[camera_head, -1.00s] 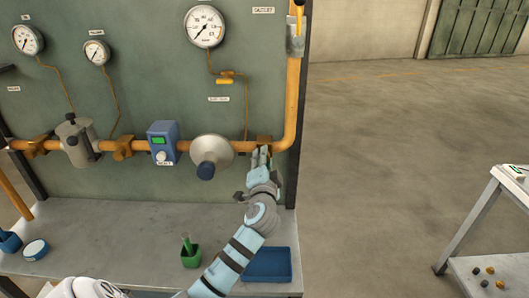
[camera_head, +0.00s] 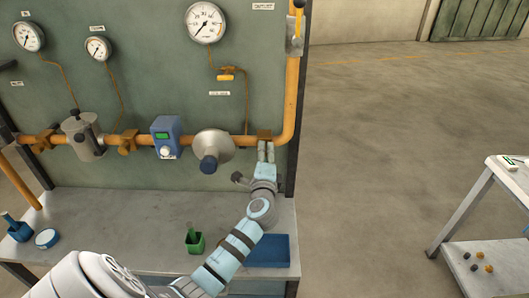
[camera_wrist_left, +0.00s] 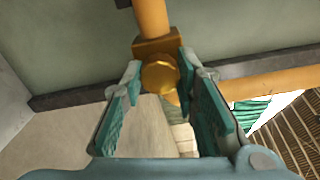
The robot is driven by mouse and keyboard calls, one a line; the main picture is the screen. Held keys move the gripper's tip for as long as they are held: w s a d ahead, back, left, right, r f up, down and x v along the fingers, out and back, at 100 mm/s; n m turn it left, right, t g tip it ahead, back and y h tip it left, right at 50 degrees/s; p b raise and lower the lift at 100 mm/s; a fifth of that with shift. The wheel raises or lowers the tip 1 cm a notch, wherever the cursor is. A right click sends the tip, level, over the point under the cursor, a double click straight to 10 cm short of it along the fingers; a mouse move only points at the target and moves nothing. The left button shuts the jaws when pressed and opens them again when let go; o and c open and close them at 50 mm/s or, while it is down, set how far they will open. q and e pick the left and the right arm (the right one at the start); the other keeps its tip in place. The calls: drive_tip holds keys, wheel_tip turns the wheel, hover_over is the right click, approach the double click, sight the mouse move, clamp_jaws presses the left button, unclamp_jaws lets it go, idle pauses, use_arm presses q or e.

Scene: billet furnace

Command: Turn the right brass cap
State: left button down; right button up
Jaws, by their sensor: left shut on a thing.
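The right brass cap (camera_wrist_left: 160,76) is a round golden disc on a brass block fitting (camera_wrist_left: 156,46) of the orange pipe. In the head view the right brass fitting (camera_head: 264,134) shows just above my left fingertips, right of the grey round regulator; the cap itself is hidden there. My left gripper (camera_head: 266,148) reaches up to it from below. In the left wrist view my left gripper (camera_wrist_left: 158,82) has one teal-padded finger on each side of the cap and is shut on it. My right gripper is not in view.
The grey regulator with its dark blue knob (camera_head: 209,164) is close left of my left gripper. A blue tray (camera_head: 267,251) and a green cup (camera_head: 195,243) rest on the bench (camera_head: 130,205). Open floor (camera_head: 370,170) lies to the right, before a side cart (camera_head: 476,205).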

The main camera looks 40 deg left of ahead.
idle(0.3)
use_arm(q)
drive_tip(key=c, duration=1.2)
unclamp_jaws()
drive_tip(key=shift+w, duration=0.1)
drive_tip(key=shift+c, duration=0.2)
drive_tip(key=v, duration=1.2)
drive_tip(key=shift+w, duration=0.1)
